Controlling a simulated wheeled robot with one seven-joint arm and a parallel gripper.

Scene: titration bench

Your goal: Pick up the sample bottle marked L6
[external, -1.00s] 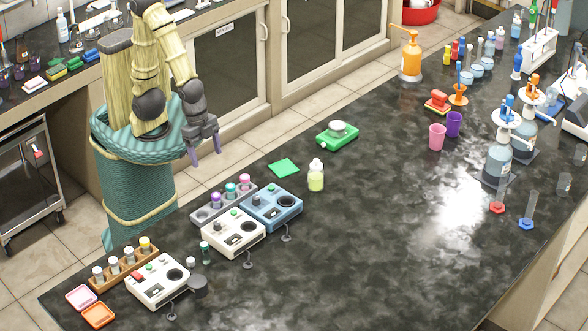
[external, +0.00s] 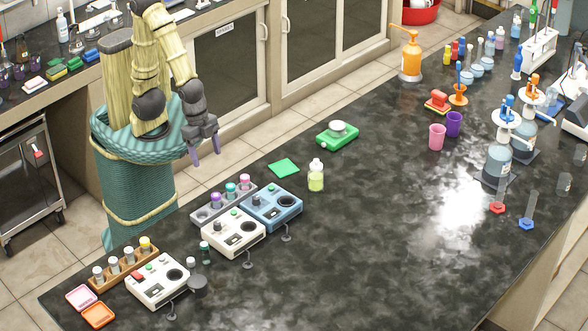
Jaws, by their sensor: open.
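Small capped sample bottles stand in two racks on the dark bench, but no marking L6 can be read at this size. The wooden rack (external: 128,268) at the front left holds white-capped bottles (external: 114,265) and a yellow-capped bottle (external: 146,246). The grey rack (external: 208,211) holds bottles with purple (external: 216,201), teal (external: 231,188) and pink (external: 245,182) caps. A dark teal-capped vial (external: 205,252) and a white-capped vial (external: 191,264) stand loose beside the white devices. My gripper (external: 205,160) is open and empty, pointing down off the bench's left edge, apart from every bottle.
White meters (external: 233,233) and (external: 157,280) and a blue meter (external: 272,207) crowd the racks. A yellow-green bottle (external: 316,177), green mat (external: 284,168) and green balance (external: 337,136) stand behind. Purple and pink cups (external: 437,137) and dispenser bottles (external: 499,160) are at right. The bench middle is clear.

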